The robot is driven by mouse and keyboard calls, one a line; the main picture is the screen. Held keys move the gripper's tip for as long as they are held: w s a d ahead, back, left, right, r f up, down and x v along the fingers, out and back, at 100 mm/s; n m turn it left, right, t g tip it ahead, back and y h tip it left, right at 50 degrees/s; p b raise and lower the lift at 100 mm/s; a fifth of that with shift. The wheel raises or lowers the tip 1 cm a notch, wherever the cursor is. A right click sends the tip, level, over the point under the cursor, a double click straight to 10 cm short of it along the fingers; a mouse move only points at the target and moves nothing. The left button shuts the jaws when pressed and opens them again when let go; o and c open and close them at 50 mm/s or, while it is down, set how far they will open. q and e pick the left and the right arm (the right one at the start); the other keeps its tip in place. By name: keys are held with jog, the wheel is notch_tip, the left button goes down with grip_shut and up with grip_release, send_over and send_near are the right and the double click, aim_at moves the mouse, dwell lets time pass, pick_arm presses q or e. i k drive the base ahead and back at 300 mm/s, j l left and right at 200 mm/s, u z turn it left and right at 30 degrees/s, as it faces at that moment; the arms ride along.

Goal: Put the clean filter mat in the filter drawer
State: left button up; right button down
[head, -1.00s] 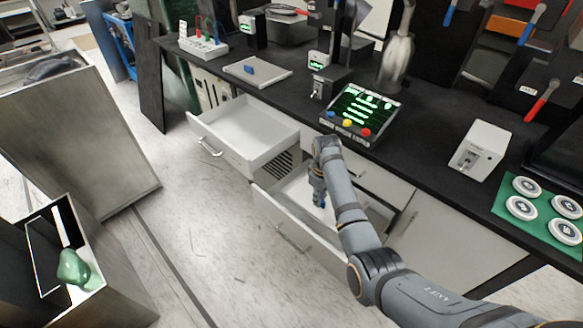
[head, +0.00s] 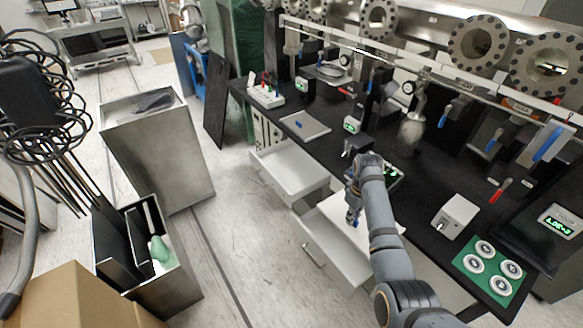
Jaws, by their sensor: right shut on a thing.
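My right gripper (head: 353,219) points down into the open lower drawer (head: 318,247) of the bench. It is shut on a small blue grip, which seems to belong to a pale, flat mat in that drawer; the forearm hides much of it. A second open drawer (head: 275,178), higher and to the left, is white and looks empty. A pale flat panel with a blue grip (head: 306,124) lies on the bench top. I cannot tell from any label which mat is the clean one. My left gripper is not in view.
The black bench top holds a small control panel (head: 390,176), a white box (head: 459,213) and a green mat with white discs (head: 464,262). A steel bin (head: 180,290) and a steel cabinet (head: 160,160) stand at left. The floor between is clear.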

aim_at(294, 177)
jog(key=i+u, duration=0.3)
jog(key=i, duration=0.15)
jog(key=i+l+u, duration=0.3)
jog(key=i+j, duration=0.05)
jog(key=i, duration=0.05)
